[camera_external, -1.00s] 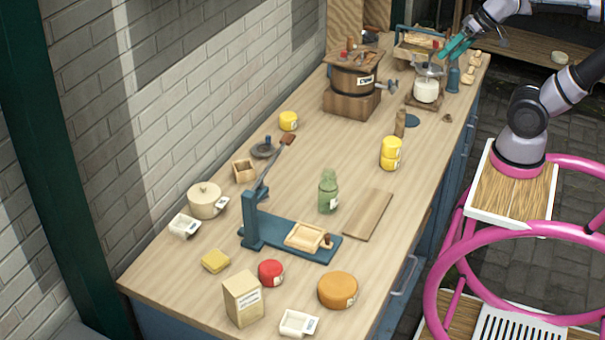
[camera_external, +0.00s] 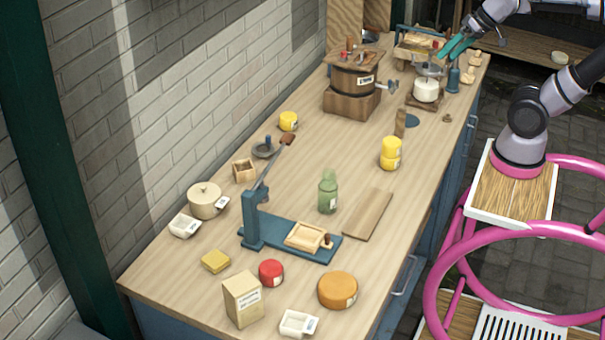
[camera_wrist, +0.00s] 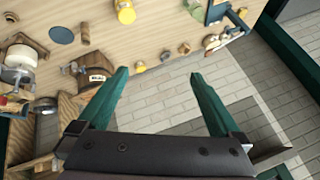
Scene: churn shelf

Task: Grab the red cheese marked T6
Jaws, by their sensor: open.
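The red cheese (camera_external: 271,272) is a small round block near the front of the counter. It has a pale label whose marking is too small to read. It lies between a beige carton and an orange cheese wheel, apart from both. I cannot make it out in the wrist view.
The beige carton (camera_external: 243,299), yellow block (camera_external: 216,261), orange wheel (camera_external: 338,290) and white tray (camera_external: 298,323) surround the red cheese. The blue press (camera_external: 252,220) stands behind it. A green jar (camera_external: 328,192), stacked yellow cheeses (camera_external: 390,153) and the churn (camera_external: 353,82) stand farther back.

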